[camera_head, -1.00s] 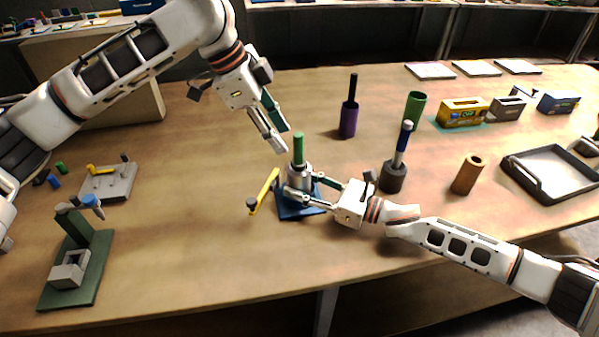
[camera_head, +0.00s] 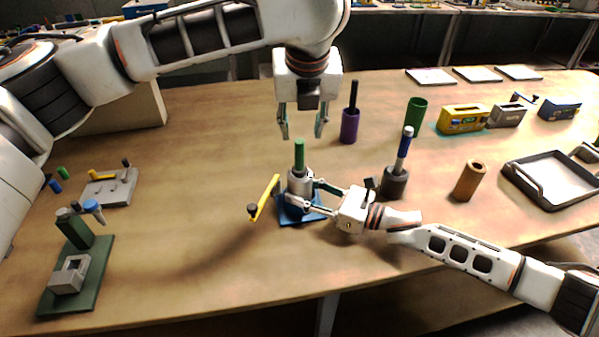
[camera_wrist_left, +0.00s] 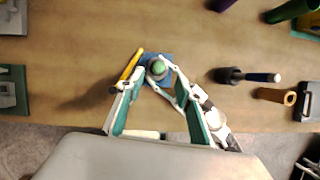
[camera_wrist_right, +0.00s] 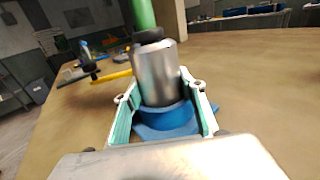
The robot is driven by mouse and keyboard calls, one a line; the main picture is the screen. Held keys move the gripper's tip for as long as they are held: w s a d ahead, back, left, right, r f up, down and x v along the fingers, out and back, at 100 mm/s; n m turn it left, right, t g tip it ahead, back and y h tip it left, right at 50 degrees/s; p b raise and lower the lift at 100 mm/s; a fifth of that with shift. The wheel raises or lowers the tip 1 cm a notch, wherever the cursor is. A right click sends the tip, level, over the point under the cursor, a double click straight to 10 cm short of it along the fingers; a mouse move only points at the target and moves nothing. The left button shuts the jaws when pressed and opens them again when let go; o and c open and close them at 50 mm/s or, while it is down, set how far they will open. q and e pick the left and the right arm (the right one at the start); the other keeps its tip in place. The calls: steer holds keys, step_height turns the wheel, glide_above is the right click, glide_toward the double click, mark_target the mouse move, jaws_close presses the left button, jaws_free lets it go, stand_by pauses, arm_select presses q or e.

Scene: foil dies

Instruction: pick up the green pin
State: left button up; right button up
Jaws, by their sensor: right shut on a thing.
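The green pin (camera_head: 299,155) stands upright in the top of a silver metal cylinder (camera_head: 297,181) on a blue base (camera_head: 301,216). In the right wrist view the pin (camera_wrist_right: 143,14) rises from a black collar on the cylinder (camera_wrist_right: 157,74). My right gripper (camera_head: 302,193) is shut on the silver cylinder from the right, low down near the blue base. My left gripper (camera_head: 302,137) points down with its fingers apart, empty, above the pin. In the left wrist view the pin's round top (camera_wrist_left: 158,68) shows beyond the open fingertips.
A yellow handle (camera_head: 267,194) juts out left of the blue base. A dark holder (camera_head: 394,183) with a blue-topped rod, a brown tube (camera_head: 469,180) and a purple cup (camera_head: 349,128) stand to the right and behind.

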mark_target(300, 143)
arm_select(q)
steer(key=x, duration=0.8)
steer(key=shift+s+a+f, duration=0.1)
steer(key=shift+s+a, duration=0.05)
jaws_close()
